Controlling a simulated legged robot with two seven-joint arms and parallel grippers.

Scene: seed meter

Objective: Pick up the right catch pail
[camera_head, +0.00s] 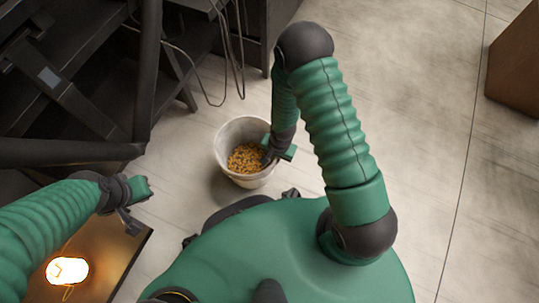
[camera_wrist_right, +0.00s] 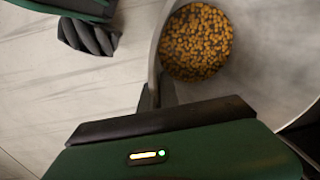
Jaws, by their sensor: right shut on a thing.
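The catch pail (camera_head: 229,134) is a pale, round, open-topped bucket in front of my body in the head view. It holds a heap of yellow-brown kernels (camera_head: 246,157). My right gripper (camera_head: 270,158) reaches down to the pail's right side and is shut on its rim. In the right wrist view the pail's wall (camera_wrist_right: 262,84) and the kernels (camera_wrist_right: 196,42) fill the upper right, with the gripper (camera_wrist_right: 155,95) at the wall. Whether the pail touches the floor is hard to tell. My left gripper (camera_head: 137,208) is at the lower left, away from the pail; its jaw opening is unclear.
A dark metal frame (camera_head: 75,152) with hanging cables (camera_head: 238,50) stands at the left and top. A glowing lamp (camera_head: 67,270) is at the lower left. A brown box (camera_head: 515,68) is at the upper right. The floor (camera_head: 430,150) on the right is clear.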

